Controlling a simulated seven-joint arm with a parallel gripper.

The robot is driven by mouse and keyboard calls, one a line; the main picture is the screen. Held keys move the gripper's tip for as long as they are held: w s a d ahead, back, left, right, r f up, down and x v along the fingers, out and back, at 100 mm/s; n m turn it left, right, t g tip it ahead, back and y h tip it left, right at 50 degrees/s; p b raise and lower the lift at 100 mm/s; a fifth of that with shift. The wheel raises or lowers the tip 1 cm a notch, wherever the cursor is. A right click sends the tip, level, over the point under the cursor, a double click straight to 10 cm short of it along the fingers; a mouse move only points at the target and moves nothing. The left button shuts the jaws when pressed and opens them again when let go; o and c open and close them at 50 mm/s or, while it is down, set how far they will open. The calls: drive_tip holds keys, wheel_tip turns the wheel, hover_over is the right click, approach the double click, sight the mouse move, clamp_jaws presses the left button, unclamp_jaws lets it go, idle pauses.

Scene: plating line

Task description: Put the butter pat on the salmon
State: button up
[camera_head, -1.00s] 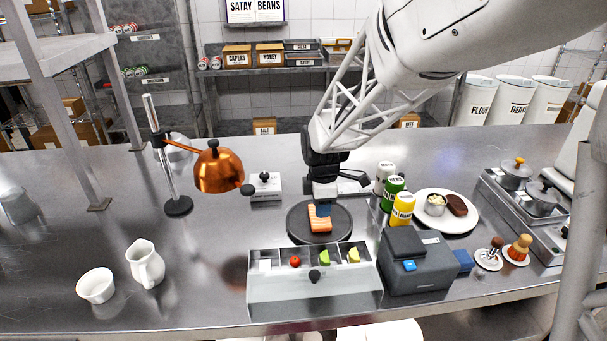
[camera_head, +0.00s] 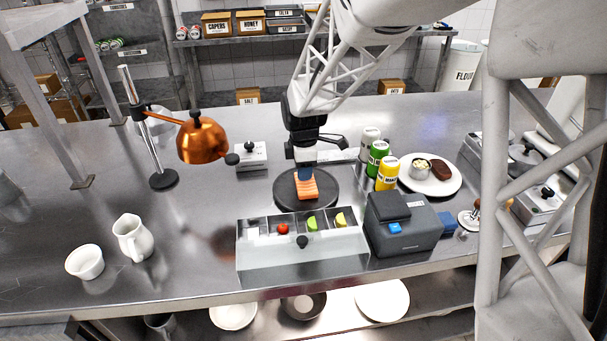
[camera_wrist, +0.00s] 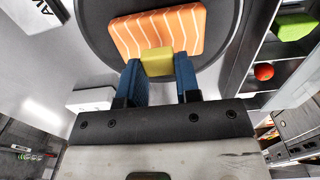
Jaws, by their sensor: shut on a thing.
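The salmon (camera_head: 306,187) is an orange fillet with pale stripes on a round dark plate (camera_head: 326,203). It also shows at the top of the wrist view (camera_wrist: 178,28). My gripper (camera_head: 305,174) is directly over the salmon, fingers pointing down. In the wrist view its two blue fingers (camera_wrist: 160,72) are shut on the yellow butter pat (camera_wrist: 157,61). The butter pat overlaps the salmon's near edge in that view; I cannot tell whether they touch. In the head view the butter pat is hidden by the fingers.
A compartment bin (camera_head: 300,262) with a tomato and green and yellow pieces stands in front of the plate. A dark grey machine (camera_head: 402,226) and several bottles (camera_head: 387,173) stand to the right. A copper lamp (camera_head: 203,141) hangs at left.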

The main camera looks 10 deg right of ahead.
drive_tip(key=shift+f, duration=1)
drive_tip(key=shift+f, duration=0.15)
drive_tip(key=o, duration=0.7)
wheel_tip(320, 180, up, 12)
idle(0.5)
